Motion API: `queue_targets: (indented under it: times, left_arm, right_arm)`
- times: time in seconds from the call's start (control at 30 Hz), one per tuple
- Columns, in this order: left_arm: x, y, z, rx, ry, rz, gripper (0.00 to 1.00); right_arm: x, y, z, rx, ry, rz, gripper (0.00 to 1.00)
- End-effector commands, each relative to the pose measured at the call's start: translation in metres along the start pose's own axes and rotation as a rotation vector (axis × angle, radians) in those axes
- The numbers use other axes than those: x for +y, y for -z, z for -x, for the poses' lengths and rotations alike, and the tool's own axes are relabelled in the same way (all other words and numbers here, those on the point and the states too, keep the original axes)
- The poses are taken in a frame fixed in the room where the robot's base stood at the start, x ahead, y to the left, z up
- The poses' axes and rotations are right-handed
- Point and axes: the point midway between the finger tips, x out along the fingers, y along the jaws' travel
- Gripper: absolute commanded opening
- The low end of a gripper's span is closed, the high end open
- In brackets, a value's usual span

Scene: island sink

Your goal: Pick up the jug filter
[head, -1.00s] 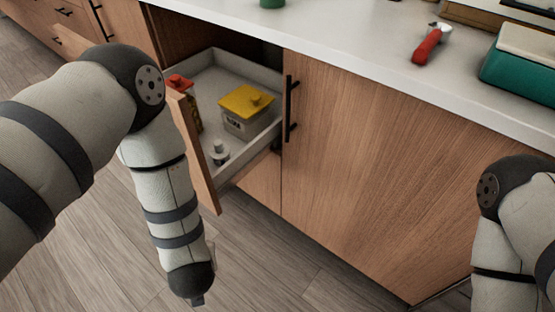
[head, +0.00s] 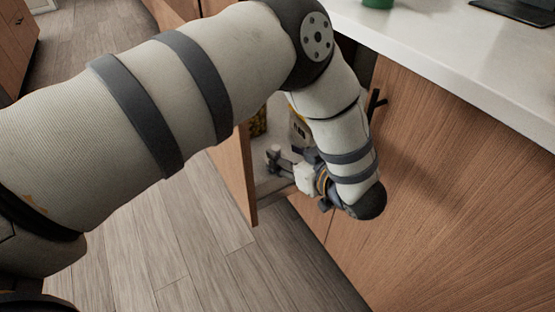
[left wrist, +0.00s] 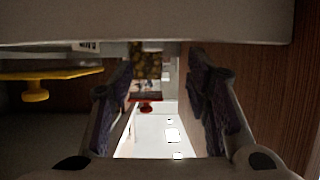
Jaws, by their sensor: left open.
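The jug filter appears to be the small pale piece (head: 274,151) in the open drawer, close behind its front panel. It is small and partly hidden by my left gripper (head: 283,163). That gripper is inside the drawer, its fingers open and pointing left, close to the pale piece; I cannot tell whether they touch it. In the left wrist view the two dark fingers stand apart around open space (left wrist: 160,70), and I cannot make out the filter between them. My right gripper is out of view.
The drawer front (head: 240,175) stands out from the cabinet. A yellow-lidded container (left wrist: 50,76) sits beside the fingers, and a red-knobbed container (left wrist: 146,97) lies beyond them. The cabinet door (head: 440,170) with a black handle is to the right.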

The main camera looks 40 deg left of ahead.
Motion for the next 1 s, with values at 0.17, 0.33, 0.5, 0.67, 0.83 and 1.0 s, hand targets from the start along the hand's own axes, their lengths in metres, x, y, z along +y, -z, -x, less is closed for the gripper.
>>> queue_targets:
  times: [0.17, 0.33, 0.5, 0.67, 0.83, 1.0]
  left_arm:
    - [0.001, -0.002, -0.025, 0.000, 0.001, -0.002, 0.44]
    - [0.008, -0.006, -0.057, -0.001, 0.001, -0.002, 0.44]
    - [0.008, -0.004, -0.074, 0.000, -0.001, -0.001, 0.44]
    - [0.008, -0.004, -0.074, 0.000, -0.002, -0.001, 0.44]
    - [0.008, -0.004, -0.074, 0.000, -0.002, -0.001, 0.10]
    - [0.008, -0.004, -0.074, 0.000, -0.003, -0.001, 0.00]
  right_arm:
    - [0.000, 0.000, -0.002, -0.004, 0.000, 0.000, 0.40]
    - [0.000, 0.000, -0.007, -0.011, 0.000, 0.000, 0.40]
    - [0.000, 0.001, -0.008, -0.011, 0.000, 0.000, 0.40]
    - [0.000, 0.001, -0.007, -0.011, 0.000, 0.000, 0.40]
    - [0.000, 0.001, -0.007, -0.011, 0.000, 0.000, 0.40]
    - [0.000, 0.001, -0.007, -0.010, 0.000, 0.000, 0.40]
